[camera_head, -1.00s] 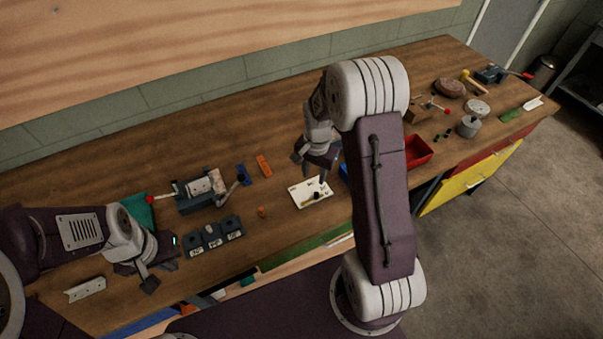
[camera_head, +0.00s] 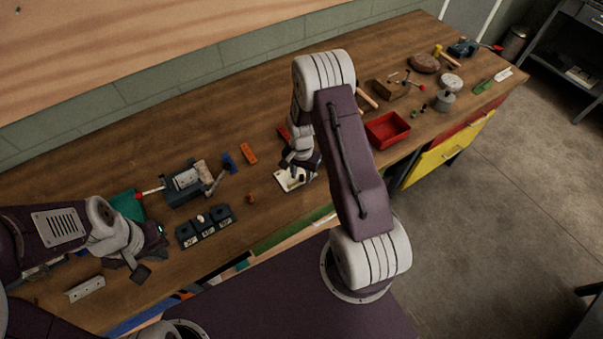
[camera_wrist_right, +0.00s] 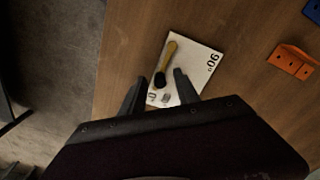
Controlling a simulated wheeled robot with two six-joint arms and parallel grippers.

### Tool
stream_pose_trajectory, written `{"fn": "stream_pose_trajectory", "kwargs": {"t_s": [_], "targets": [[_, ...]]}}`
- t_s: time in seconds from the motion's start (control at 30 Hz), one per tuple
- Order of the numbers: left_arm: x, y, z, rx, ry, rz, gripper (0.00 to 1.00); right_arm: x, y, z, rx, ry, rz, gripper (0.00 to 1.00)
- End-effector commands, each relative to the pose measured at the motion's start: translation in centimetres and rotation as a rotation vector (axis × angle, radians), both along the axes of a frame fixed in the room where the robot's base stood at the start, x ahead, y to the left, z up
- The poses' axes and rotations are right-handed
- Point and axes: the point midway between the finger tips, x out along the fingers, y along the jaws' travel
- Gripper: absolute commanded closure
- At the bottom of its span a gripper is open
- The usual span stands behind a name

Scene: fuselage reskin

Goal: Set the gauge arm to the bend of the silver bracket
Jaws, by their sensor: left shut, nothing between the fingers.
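The gauge (camera_head: 283,185) is a white plate on the bench. In the right wrist view the gauge (camera_wrist_right: 203,62) shows a brass arm (camera_wrist_right: 170,52) with a black knob (camera_wrist_right: 160,80) and a "90" mark. My right gripper (camera_head: 297,174) is over the gauge. In the right wrist view my right gripper (camera_wrist_right: 160,88) is open, its fingers on either side of the knob, apart from it. The silver bracket (camera_head: 85,289) lies at the bench's front left. My left gripper (camera_head: 142,268) is shut and empty, right of the bracket.
A dark block with three labelled slots (camera_head: 205,227) and a vise (camera_head: 186,182) stand left of the gauge. An orange piece (camera_head: 248,153) and a blue piece (camera_head: 229,163) lie behind it. A red tray (camera_head: 387,130) is to the right.

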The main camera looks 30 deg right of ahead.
Motion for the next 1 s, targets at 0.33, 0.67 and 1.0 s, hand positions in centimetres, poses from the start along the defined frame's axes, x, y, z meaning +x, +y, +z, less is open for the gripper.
{"fn": "stream_pose_trajectory", "kwargs": {"t_s": [0.33, 0.67, 1.0], "targets": [[0.0, 0.0, -0.02, 0.0, 0.0, 0.0, 1.0, 0.01, -0.01, -0.01, 0.0, 0.0, 0.0, 1.0], [0.0, 0.0, -0.01, 0.0, 0.0, 0.0, 1.0, -0.01, 0.01, 0.02, 0.0, 0.0, 0.0, 1.0], [0.0, 0.0, 0.0, 0.0, 0.0, 0.0, 1.0, -0.01, 0.02, 0.04, 0.001, 0.001, 0.0, 1.0]]}}
